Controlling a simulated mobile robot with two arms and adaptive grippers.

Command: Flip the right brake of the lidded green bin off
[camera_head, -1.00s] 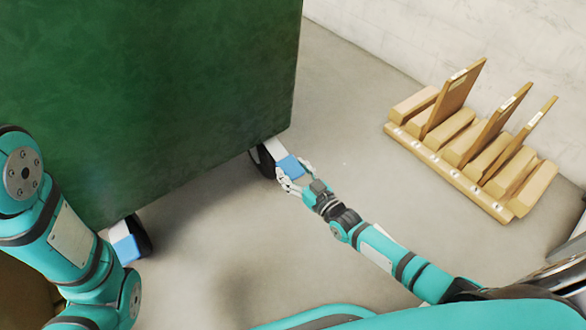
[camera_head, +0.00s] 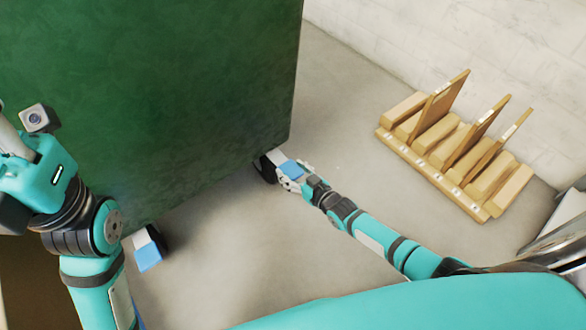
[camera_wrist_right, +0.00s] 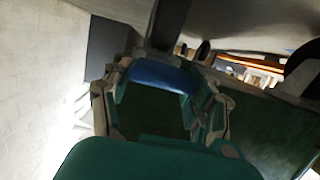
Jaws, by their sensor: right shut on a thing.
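The green bin (camera_head: 150,90) fills the upper left of the head view; its lid is out of view. Its right brake, a blue pedal (camera_head: 291,168) on a white arm, sits at the caster (camera_head: 265,168) under the bin's right corner. My right gripper (camera_head: 292,182) is at this pedal, its fingers partly hidden by it. In the right wrist view the blue pedal (camera_wrist_right: 162,76) lies between the two fingers, and the gripper (camera_wrist_right: 160,98) is shut on it. My left arm stands at the left; its fingertips are not visible.
The left brake pedal (camera_head: 149,257) is at the bin's other near caster. A wooden rack (camera_head: 440,175) with several upright boards stands on the floor at right, by the white wall (camera_head: 500,60). The floor between the bin and the rack is clear.

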